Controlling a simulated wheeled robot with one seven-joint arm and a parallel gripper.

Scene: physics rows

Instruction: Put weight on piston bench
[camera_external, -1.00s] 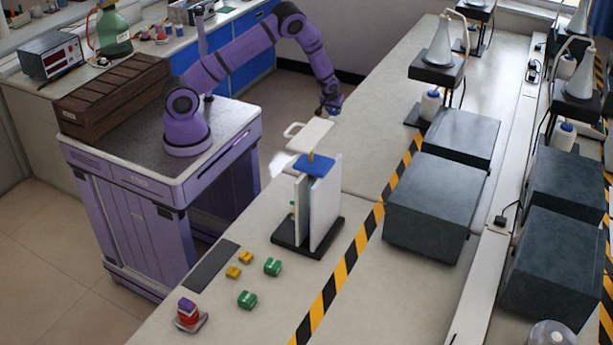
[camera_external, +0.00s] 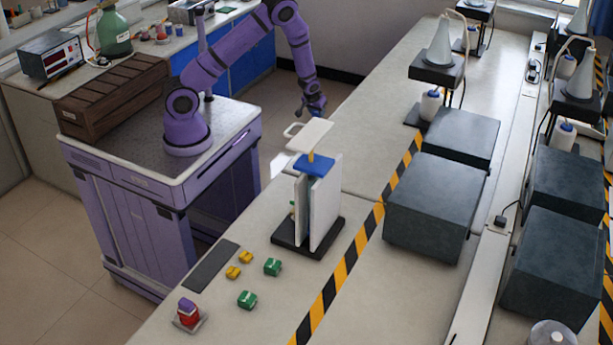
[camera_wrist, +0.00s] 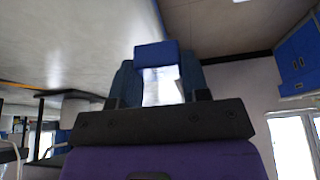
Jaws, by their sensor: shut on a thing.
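The piston bench (camera_external: 325,218) stands on the near table, with upright pale plates on a black base, a blue block and a flat pale top plate (camera_external: 311,134). My gripper (camera_external: 318,108) is just above and behind that top plate, apart from it as far as I can tell. In the wrist view my gripper (camera_wrist: 160,85) is shut on a small blue weight (camera_wrist: 157,54), which shows at the fingertips. A bright pale patch shows between the fingers. The weight is too small to make out clearly in the external view.
Green blocks (camera_external: 272,267) and yellow blocks (camera_external: 233,271) lie on the table in front of the bench, near a red and purple stack (camera_external: 187,312). Large dark boxes (camera_external: 430,210) stand to the right beyond the striped tape (camera_external: 350,262).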

